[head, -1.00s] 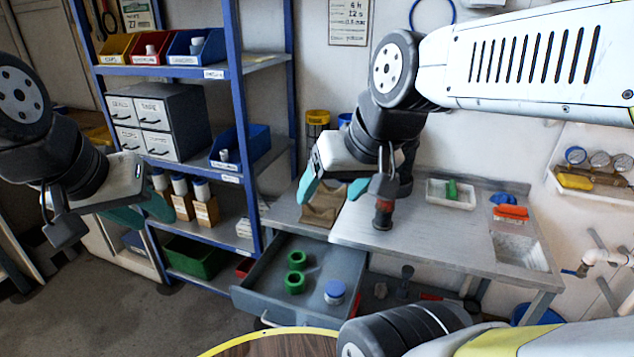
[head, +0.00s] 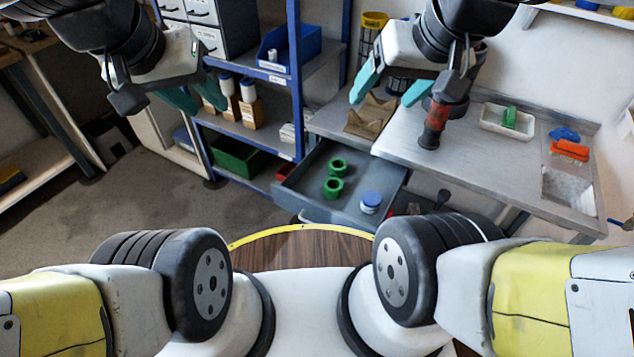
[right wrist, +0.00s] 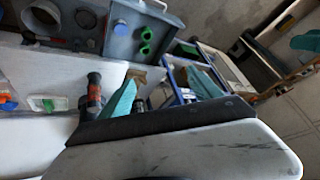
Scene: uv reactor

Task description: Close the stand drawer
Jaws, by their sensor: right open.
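The stand drawer (head: 310,180) is grey and pulled out from under the metal workbench (head: 450,160). It holds two green rings (head: 334,188) and a blue-lidded jar (head: 370,202). The drawer also shows in the right wrist view (right wrist: 168,22). My right gripper (head: 384,98) is open and empty, above the bench's left part near a brown holder (head: 368,115), behind and above the drawer. My left gripper (head: 205,108) is open and empty, in front of the shelf rack, left of the drawer and apart from it. The drawer's handle is low on its front, partly hidden.
A blue shelf rack (head: 294,80) with bins and bottles stands left of the bench. A black-and-red tool (head: 435,125) stands upright on the bench, close to my right gripper. A round wooden table top (head: 300,246) with a yellow edge lies before the drawer. Floor at left is clear.

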